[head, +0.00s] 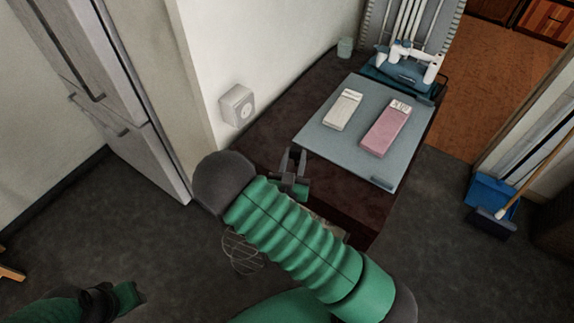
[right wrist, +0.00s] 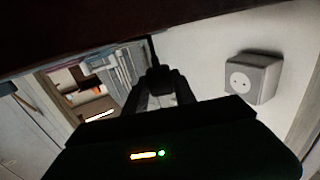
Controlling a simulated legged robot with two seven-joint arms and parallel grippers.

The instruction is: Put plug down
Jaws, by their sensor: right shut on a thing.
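My right gripper (head: 292,160) is over the near left edge of the dark counter, just left of the grey-blue mat. In the right wrist view, the right gripper (right wrist: 158,78) is shut on the dark plug (right wrist: 155,66), and a thin dark cord runs up from it. The plug is too small and dark to make out in the head view. A white wall socket (head: 237,106) is on the wall behind the counter, apart from the gripper; it also shows in the right wrist view (right wrist: 252,78), with nothing in it. Part of my left arm shows at the bottom left, its fingers unclear.
The grey-blue mat (head: 322,137) holds a white box (head: 344,110) and a pink box (head: 385,129). A rack with white and blue items (head: 405,62) and a small green cup (head: 345,47) stand behind. A wire basket (head: 242,250) is below the counter. A blue dustpan (head: 490,194) is at right.

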